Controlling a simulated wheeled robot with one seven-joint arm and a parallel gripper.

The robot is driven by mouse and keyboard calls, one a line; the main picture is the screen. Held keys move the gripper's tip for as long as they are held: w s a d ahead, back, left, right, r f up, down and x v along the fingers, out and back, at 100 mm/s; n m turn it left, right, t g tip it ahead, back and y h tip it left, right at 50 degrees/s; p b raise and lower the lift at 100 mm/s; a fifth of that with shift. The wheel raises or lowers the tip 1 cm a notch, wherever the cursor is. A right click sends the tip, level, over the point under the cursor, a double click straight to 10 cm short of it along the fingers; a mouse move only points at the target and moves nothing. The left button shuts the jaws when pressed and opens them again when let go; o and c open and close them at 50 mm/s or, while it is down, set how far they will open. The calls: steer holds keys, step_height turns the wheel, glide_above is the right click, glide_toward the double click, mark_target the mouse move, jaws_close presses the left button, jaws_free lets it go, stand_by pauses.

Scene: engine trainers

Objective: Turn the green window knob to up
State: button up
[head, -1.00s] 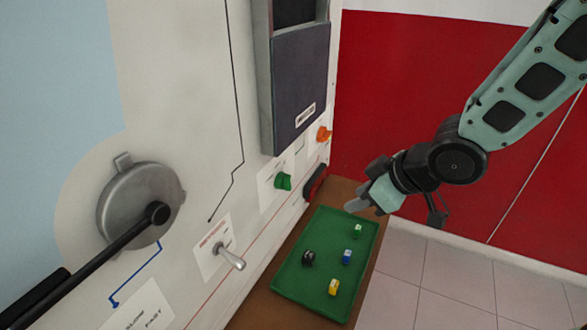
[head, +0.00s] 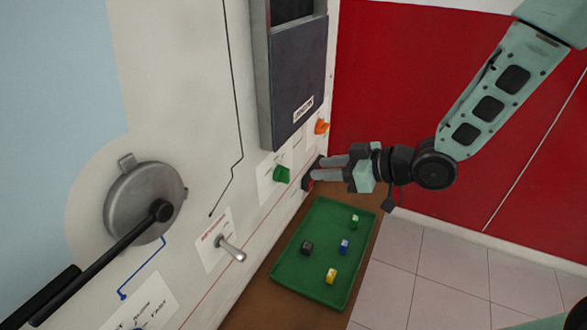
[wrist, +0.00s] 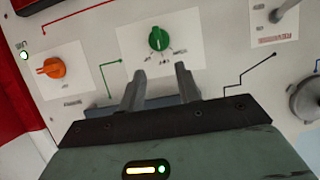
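The green window knob (head: 281,174) sits on a white label plate on the panel, below the dark window box. In the wrist view the green knob (wrist: 158,39) shows ahead of the fingertips, with a pale pointer mark on it and small lettering below it. My gripper (head: 317,168) is to the right of the knob in the head view, its fingers pointing left at the panel. In the wrist view my gripper (wrist: 157,72) is open, with a gap between the two fingers and nothing held. The fingers are apart from the knob.
An orange knob (head: 321,127) is on the panel near the green one. The dark window box (head: 300,75) juts out above. A toggle switch (head: 230,248) and a large lever (head: 110,250) are further left. A green tray (head: 290,280) with several small cubes lies below.

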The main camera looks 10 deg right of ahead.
mark_target(289, 170)
steer(key=p+x, duration=0.1)
steer(key=x, duration=0.8)
steer(key=shift+s, duration=0.1)
jaws_close()
